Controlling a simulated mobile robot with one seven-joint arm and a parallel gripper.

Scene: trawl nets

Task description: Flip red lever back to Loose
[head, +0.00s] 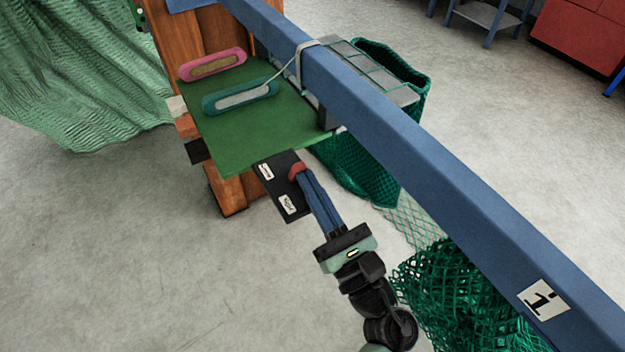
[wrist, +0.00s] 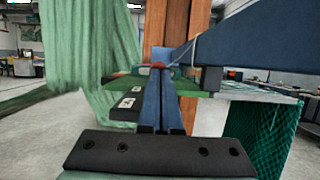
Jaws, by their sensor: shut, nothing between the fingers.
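The red lever (head: 296,171) is a small red knob on a black plate (head: 291,215) at the edge of the green board. The plate carries two white labels, one toward the far left (head: 265,172) and one nearer (head: 288,204); their words are too small to read surely. My gripper (head: 306,180) has its long blue fingers shut and empty, with the tips right at the red knob. In the wrist view the knob (wrist: 158,65) shows just beyond the fingertips (wrist: 160,77). I cannot tell whether they touch. The lever's lower part is hidden.
The green board (head: 245,145) holds a pink-red netting needle (head: 212,64) and a teal one (head: 240,97). A long blue beam (head: 420,160) runs diagonally on the right. Green nets hang left (head: 90,90) and below the beam (head: 465,300). The floor at lower left is clear.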

